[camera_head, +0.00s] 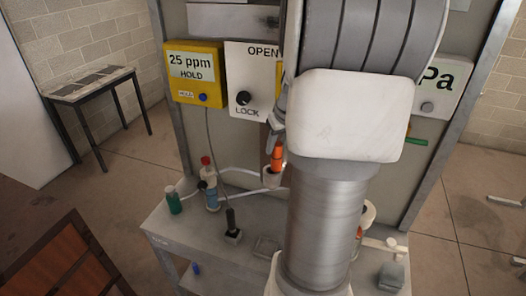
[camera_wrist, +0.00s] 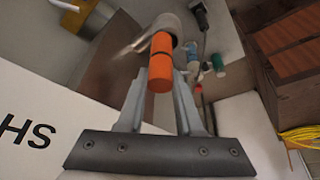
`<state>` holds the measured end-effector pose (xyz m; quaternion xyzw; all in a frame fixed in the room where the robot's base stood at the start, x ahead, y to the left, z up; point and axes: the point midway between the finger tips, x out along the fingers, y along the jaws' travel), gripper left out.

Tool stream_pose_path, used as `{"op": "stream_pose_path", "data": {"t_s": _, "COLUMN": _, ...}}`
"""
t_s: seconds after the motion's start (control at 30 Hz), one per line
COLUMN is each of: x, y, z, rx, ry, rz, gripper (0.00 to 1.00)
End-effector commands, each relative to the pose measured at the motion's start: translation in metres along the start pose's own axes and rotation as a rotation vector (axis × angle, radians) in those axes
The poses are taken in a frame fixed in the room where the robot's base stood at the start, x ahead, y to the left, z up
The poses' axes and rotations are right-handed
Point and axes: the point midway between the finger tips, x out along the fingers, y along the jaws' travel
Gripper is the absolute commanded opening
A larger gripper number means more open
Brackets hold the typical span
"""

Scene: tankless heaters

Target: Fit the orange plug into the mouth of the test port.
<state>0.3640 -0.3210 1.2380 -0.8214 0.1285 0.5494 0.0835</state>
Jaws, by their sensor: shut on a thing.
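The orange plug (camera_head: 277,156) stands nearly upright over the white cup-like test port (camera_head: 271,180) on a white pipe. My gripper (camera_head: 275,140) is above the port and shut on the plug's upper part; my arm hides part of it. In the wrist view the plug (camera_wrist: 160,62), with a dark ring round it, sits between the two grey fingers (camera_wrist: 162,82). Its far end overlaps the pale round port (camera_wrist: 168,28). I cannot tell whether that end is inside the mouth or just in front of it.
A yellow 25 ppm meter (camera_head: 195,74) and a white OPEN/LOCK panel (camera_head: 250,82) are on the back board. My arm hides the bench's middle.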

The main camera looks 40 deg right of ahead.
Motion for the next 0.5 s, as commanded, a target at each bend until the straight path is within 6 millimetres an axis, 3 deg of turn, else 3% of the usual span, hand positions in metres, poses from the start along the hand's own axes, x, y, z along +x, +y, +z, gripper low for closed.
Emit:
{"op": "stream_pose_path", "data": {"t_s": 0.17, "x": 0.011, "y": -0.009, "z": -0.004, "rx": 0.001, "ry": -0.001, "rz": -0.001, "gripper": 0.00}}
{"op": "stream_pose_path", "data": {"t_s": 0.5, "x": 0.047, "y": -0.009, "z": 0.010, "rx": 0.001, "ry": 0.000, "rz": 0.000, "gripper": 0.00}}
